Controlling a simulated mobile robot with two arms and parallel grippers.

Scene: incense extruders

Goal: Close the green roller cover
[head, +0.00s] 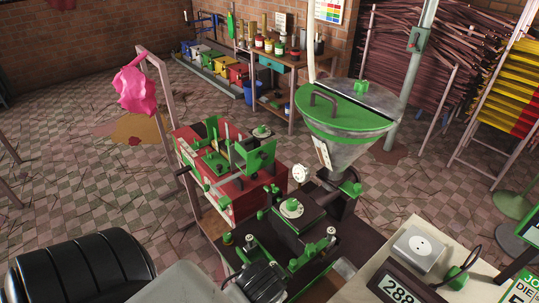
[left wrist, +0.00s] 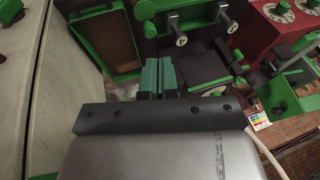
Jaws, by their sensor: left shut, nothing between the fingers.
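A dark machine with green parts (head: 312,252) stands at the lower middle of the head view. Its green rail and knobs also show in the left wrist view (left wrist: 187,25). I cannot tell for certain which green part is the roller cover. Behind it, a red machine (head: 225,205) carries an upright green panel (head: 260,157). My left gripper (left wrist: 158,76) is shut and empty in the left wrist view, its green-tipped fingers close together near the dark machine; I cannot tell whether they touch it. My right gripper is not in view.
A steel hopper with a green lid (head: 340,112) rises behind the dark machine. A pale table with a scale (head: 420,246) and a number display (head: 398,290) is at the lower right. A green-rimmed tray (left wrist: 105,45) lies left of my fingers. Checkered floor is open at the left.

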